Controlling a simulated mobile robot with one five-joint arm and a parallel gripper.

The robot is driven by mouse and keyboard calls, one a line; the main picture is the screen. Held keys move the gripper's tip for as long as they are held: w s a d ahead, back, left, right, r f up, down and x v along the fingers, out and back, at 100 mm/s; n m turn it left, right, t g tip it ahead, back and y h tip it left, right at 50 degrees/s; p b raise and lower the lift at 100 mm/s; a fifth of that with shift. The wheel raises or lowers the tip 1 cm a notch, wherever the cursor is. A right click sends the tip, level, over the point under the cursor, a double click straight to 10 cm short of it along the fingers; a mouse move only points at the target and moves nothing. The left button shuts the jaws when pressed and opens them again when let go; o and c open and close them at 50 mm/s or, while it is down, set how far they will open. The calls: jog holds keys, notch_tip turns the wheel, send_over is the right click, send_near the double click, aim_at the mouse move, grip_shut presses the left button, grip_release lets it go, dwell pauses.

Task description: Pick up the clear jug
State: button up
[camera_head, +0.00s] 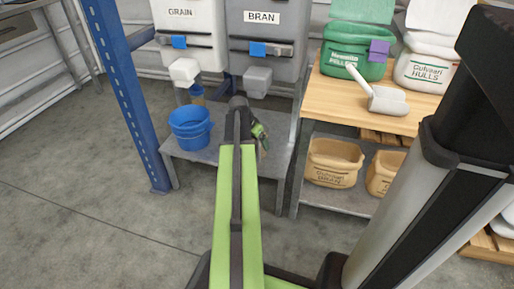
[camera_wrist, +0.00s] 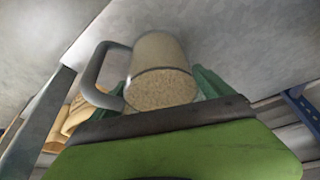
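The clear jug (camera_wrist: 160,70) shows in the wrist view as a greyish see-through vessel with a handle on its left and pale grainy matter inside. My gripper (camera_wrist: 162,88) has its green fingers on either side of the jug, one at the left behind the handle and one at the right. The dark edge of my wrist hides the near end of the jug and part of the fingers. I cannot tell whether the fingers press on it. In the head view my gripper (camera_head: 261,136) is over the low grey table (camera_head: 222,165), and my arm hides the jug.
A blue bucket (camera_head: 190,128) stands on the table left of my arm. The grain hopper (camera_head: 188,30) and bran hopper (camera_head: 264,40) are behind. A blue post (camera_head: 125,95) rises at left. A wooden bench (camera_head: 335,98) with sacks and a white scoop (camera_head: 385,98) is at right.

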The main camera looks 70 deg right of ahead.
jog(key=c, duration=1.2)
